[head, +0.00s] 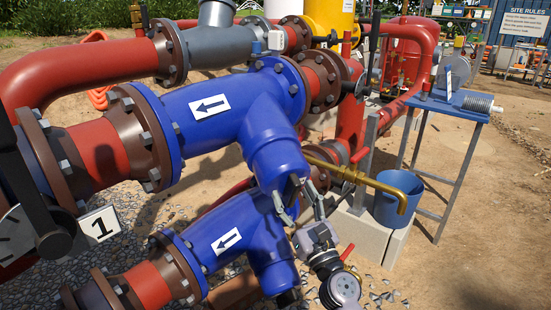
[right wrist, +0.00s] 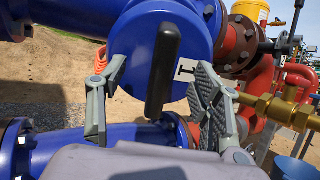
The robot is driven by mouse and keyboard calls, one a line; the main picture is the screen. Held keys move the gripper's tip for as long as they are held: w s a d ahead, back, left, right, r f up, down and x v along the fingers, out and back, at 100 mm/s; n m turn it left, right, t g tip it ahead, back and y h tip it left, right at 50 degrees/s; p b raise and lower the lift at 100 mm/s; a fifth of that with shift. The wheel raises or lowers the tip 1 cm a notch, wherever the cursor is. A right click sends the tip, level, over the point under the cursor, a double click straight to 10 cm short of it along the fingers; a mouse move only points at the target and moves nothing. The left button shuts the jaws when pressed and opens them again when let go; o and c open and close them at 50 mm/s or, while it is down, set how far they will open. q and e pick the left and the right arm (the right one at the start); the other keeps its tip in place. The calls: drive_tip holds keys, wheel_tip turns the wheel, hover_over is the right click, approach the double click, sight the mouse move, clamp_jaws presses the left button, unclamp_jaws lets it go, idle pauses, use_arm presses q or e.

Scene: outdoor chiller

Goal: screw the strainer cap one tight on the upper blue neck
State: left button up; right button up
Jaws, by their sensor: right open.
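The upper blue neck (head: 275,155) slants down from the blue strainer body with a white arrow plate. A blue round cap (right wrist: 192,35) with a black bar handle (right wrist: 163,65) shows at its end in the right wrist view, with a white mark on its right side. I cannot tell how tight it sits. My right gripper (head: 298,198) is open below the neck's end. In the right wrist view its fingers (right wrist: 160,78) stand either side of the black handle, with gaps between. My left gripper is not in view.
A lower blue strainer (head: 235,240) runs beneath the upper one. A brass tap (head: 375,182) with a red lever reaches out at right, above a blue bucket (head: 398,205). A blue side table (head: 455,101) stands farther right. Flanged red pipes crowd the left.

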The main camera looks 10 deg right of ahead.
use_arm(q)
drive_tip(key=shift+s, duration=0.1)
use_arm(e)
drive_tip(key=shift+r, duration=0.1)
drive_tip(key=b+v, duration=0.1)
drive_tip(key=v, duration=0.2)
drive_tip(key=shift+s, duration=0.1)
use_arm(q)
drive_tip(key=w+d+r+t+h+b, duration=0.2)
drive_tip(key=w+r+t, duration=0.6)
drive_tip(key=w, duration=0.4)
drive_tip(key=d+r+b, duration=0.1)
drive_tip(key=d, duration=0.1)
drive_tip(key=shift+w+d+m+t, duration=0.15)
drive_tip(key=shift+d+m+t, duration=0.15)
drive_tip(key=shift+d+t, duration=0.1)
use_arm(e)
drive_tip(key=v, duration=0.9)
